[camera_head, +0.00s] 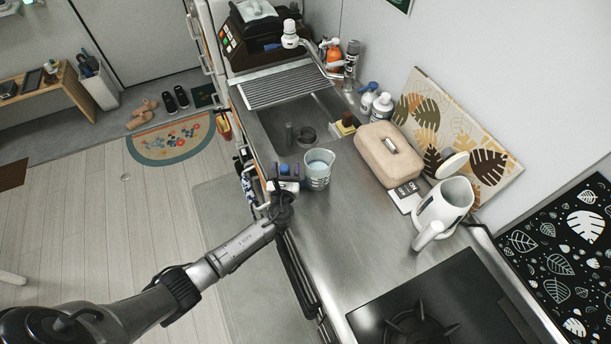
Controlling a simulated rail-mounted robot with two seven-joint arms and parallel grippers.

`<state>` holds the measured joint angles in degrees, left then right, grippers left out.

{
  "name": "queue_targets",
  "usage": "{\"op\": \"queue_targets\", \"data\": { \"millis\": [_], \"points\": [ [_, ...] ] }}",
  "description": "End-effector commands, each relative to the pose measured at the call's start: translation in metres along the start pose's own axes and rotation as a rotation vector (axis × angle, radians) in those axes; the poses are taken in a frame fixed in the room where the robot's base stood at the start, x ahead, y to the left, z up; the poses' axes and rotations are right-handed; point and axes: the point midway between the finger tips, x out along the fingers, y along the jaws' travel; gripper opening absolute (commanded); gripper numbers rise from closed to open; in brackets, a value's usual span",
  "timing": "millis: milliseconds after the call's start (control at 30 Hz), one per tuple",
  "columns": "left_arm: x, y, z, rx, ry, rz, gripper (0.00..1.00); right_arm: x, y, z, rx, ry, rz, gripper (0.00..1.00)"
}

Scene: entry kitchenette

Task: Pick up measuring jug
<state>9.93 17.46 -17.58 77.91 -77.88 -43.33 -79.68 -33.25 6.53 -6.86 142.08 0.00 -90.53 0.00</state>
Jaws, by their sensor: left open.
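The measuring jug (318,174) is a clear, bluish cup with pale markings. It stands upright on the steel counter, just in front of the sink. My left gripper (289,173) is at the counter's front edge, immediately left of the jug. Its jaws are open; the fingers are small in view, and I cannot tell whether they touch the jug. My right gripper is not in view.
A beige box (389,153) and a white electric kettle (443,207) stand at the back of the counter. A black stove (433,312) lies nearer. The sink (299,117) has a drying rack (287,85) over it. Bare counter lies between jug and stove.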

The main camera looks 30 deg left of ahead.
Motion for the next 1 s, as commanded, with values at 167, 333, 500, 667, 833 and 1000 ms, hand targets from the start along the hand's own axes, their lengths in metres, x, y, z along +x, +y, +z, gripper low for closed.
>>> {"op": "queue_targets", "data": {
  "millis": [167, 333, 500, 667, 833, 1000],
  "points": [
    [-0.0001, 0.0001, 0.0003, 0.0, 0.0, 0.0, 0.56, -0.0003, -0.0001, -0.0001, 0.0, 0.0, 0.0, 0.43],
    [-0.0003, 0.0001, 0.0003, 0.0, 0.0, 0.0, 0.4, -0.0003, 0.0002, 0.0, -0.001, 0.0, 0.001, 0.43],
    [-0.0003, 0.0, 0.0003, 0.0, 0.0, 0.0, 0.24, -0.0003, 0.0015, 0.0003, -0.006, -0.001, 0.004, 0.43],
    [-0.0004, 0.0, 0.0003, 0.0, 0.0, 0.0, 0.09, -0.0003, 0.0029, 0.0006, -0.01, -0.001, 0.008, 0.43],
    [-0.0004, 0.0, 0.0003, 0.0, 0.0, 0.0, 0.0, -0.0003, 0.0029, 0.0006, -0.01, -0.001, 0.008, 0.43],
    [0.0001, -0.0003, 0.0017, -0.002, -0.003, 0.0, 0.0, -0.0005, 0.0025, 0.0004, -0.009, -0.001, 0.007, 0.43]
  ]
}}
